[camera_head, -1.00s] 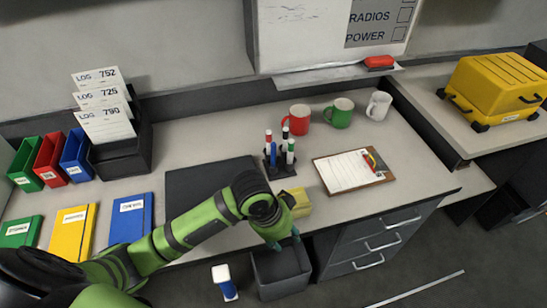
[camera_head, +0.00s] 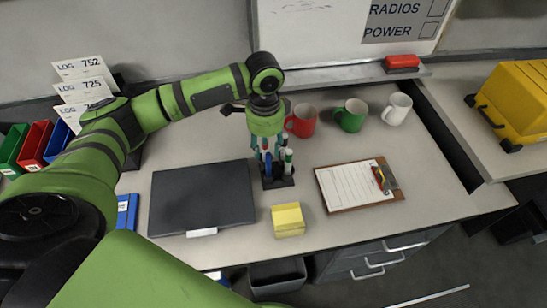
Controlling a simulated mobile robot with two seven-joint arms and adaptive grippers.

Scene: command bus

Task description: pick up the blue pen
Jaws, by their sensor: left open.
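The pen holder (camera_head: 278,181) is a dark rack standing on the desk with several upright pens in it. A blue pen (camera_head: 268,164) stands in its left part, its upper end close to my gripper's fingers. A white-and-green pen (camera_head: 288,160) stands to its right. My left gripper (camera_head: 267,148) points down over the holder, its teal fingertips apart around the pen tops. It is open, and it partly hides the pens. I cannot tell whether a finger touches the blue pen. My right gripper is not in view.
Red (camera_head: 302,120), green (camera_head: 351,115) and white (camera_head: 397,108) mugs stand behind and right of the holder. A clipboard (camera_head: 352,199) lies right, yellow notes (camera_head: 288,219) lie in front, and a dark closed laptop-like slab (camera_head: 203,195) lies left.

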